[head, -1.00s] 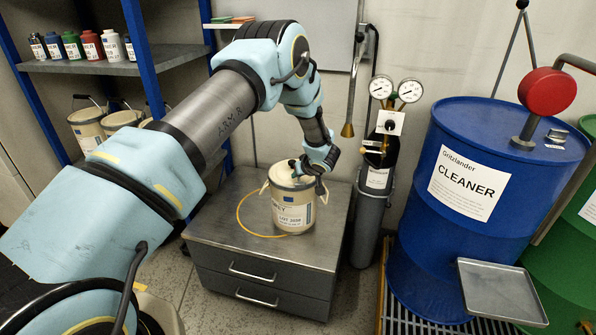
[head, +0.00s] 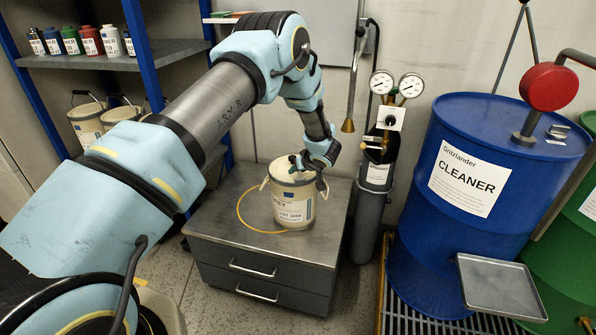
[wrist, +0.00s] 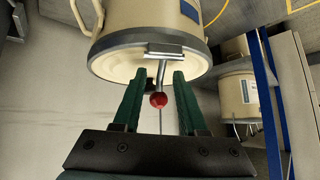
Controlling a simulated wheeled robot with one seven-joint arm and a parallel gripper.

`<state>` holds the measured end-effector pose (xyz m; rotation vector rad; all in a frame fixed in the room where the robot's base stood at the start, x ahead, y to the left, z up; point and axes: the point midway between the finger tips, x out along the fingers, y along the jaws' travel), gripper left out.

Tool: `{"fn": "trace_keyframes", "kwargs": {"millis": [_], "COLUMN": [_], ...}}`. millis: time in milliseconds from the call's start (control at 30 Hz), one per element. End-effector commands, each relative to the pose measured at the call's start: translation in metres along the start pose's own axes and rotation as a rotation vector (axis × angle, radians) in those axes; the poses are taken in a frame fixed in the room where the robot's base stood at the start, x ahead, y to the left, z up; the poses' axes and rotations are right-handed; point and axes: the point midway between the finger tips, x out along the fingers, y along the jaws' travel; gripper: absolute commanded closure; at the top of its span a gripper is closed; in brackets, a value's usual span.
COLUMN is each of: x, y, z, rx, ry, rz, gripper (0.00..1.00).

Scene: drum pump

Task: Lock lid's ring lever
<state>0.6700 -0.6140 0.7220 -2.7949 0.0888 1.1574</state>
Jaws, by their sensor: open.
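The cream pail (head: 294,208) stands upright on the grey cabinet, with its lid (head: 284,172) partly hidden by my gripper (head: 310,172). In the wrist view the pail (wrist: 140,20) appears inverted, with the grey lid ring (wrist: 112,58) around its rim and the cream lid (wrist: 115,68) below. The ring lever (wrist: 161,74) juts out from a latch plate on the ring and ends in a red knob (wrist: 158,100). My gripper (wrist: 158,75) is open, one green finger on each side of the lever and knob, with visible gaps.
A gas cylinder with gauges (head: 378,170) stands close on the right. Beyond it are a blue drum (head: 425,230) and a metal tray (head: 500,287).

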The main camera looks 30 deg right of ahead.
Motion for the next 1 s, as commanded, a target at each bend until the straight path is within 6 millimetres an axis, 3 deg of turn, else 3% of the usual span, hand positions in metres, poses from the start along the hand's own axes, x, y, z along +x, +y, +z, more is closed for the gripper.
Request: {"fn": "trace_keyframes", "kwargs": {"millis": [500,700,933,1000], "x": [-0.089,-0.102,-0.103,-0.102], "y": [0.001,0.0,0.0,0.0], "z": [0.0,0.0,0.0,0.0], "rx": [-0.001,0.0,0.0,0.001], "ry": [0.001,0.0,0.0,0.001], "rz": [0.002,0.001,0.0,0.0], "gripper": [0.59,0.59,0.59,0.53]}}
